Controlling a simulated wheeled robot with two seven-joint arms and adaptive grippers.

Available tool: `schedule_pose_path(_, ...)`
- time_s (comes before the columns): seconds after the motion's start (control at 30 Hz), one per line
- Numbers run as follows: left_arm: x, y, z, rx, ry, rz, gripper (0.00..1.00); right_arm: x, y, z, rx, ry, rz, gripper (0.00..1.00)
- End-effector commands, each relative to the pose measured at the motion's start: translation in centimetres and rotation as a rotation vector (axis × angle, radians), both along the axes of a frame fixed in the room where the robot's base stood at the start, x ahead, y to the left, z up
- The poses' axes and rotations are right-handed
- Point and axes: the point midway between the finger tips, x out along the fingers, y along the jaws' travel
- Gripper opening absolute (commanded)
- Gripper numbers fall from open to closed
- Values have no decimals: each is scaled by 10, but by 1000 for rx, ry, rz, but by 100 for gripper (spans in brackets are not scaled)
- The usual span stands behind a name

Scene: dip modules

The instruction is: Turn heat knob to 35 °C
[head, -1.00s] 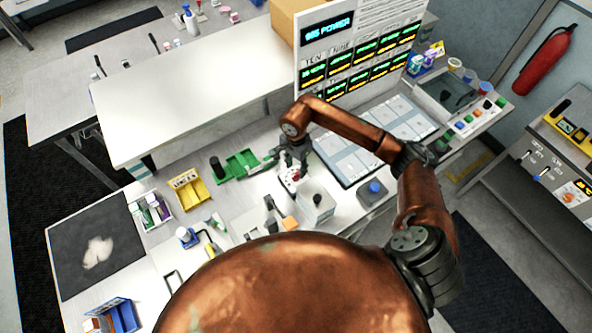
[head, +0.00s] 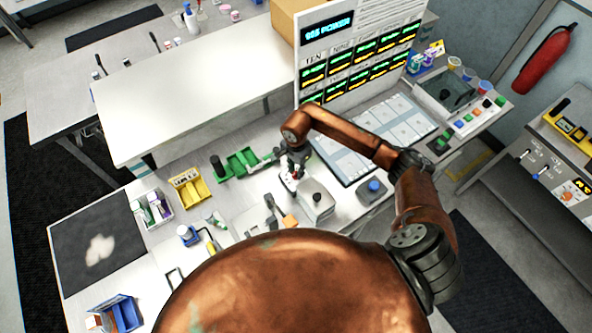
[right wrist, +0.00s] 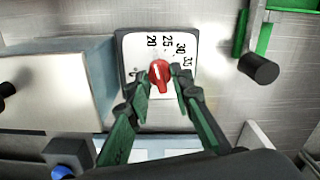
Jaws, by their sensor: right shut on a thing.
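The red heat knob (right wrist: 160,76) sits on a white dial plate (right wrist: 133,48) with a dark rim, in the right wrist view. The plate carries the numbers 20, 25, 30 and 35 in an arc above and to the right of the knob. My right gripper (right wrist: 161,88) is shut on the knob, one finger on each side. The knob's exact pointer direction is too small to tell. In the head view my right gripper (head: 291,170) is over the dial unit, which it partly hides. My left gripper is not in view.
A grey box (right wrist: 62,85) stands left of the dial, with a blue button (right wrist: 72,155) below it. A black cylinder (right wrist: 258,69) and a green tray (right wrist: 262,38) are to the right. A yellow bin (head: 190,190) stands left in the head view.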

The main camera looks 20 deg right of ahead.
Motion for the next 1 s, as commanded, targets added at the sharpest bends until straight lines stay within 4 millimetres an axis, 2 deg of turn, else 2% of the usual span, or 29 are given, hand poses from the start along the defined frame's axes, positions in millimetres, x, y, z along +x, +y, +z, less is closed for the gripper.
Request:
schedule_pose_path(0.17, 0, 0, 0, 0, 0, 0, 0, 0, 0, 0, 0, 0, 0, 0)
schedule_pose_path(0.57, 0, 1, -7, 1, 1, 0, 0, 1, -1, -1, -1, -2, -62, 0)
schedule_pose_path(1.0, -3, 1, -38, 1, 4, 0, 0, 0, -1, -3, -2, -2, -411, 0)
